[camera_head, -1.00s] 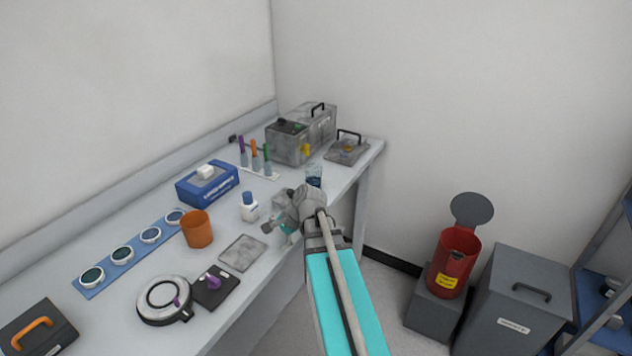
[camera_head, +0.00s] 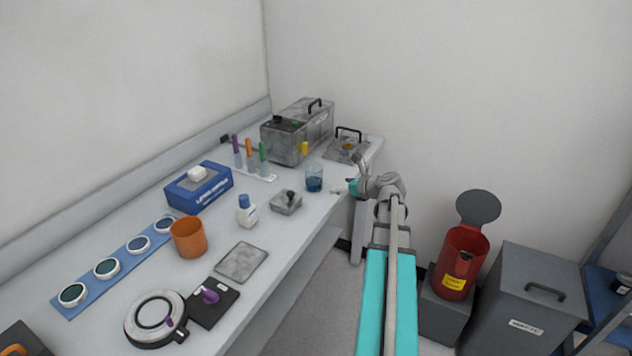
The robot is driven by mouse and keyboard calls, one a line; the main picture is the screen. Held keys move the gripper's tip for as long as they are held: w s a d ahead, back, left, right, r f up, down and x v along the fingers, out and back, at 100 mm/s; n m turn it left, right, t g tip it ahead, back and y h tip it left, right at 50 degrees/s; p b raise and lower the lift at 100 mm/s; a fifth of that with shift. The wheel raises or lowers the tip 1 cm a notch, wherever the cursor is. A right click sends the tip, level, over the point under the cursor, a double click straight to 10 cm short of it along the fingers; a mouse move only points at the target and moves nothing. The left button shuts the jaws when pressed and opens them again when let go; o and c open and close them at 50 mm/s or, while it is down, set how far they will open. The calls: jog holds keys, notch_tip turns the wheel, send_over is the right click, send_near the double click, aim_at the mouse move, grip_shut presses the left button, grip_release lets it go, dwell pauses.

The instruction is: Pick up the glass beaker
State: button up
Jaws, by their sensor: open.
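The glass beaker (camera_head: 314,179) is a small clear vessel with blue liquid in it. It stands upright on the bench, near the front edge toward the far end. My gripper (camera_head: 338,190) is just right of the beaker, at about the bench edge, and points left toward it. The gripper is open and empty, with a visible gap between it and the beaker. The fingers are small in this view, so their exact height against the beaker is hard to tell.
Behind are a grey machine (camera_head: 298,132), a handled plate (camera_head: 347,148) and a rack of coloured-handled tools (camera_head: 252,172). A white bottle (camera_head: 246,213) and orange cup (camera_head: 188,238) stand nearer. A red bin (camera_head: 460,262) stands right of my arm.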

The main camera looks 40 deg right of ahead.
aim_at(320, 182)
jog(key=shift+d+r, duration=0.1)
jog(key=shift+d, duration=0.25)
jog(key=shift+s+d, duration=0.1)
jog(key=b+x, duration=0.1)
jog(key=x, duration=0.2)
jog(key=b+x, duration=0.2)
jog(key=x, duration=0.2)
jog(key=shift+d, duration=0.2)
jog(key=shift+x, duration=0.8)
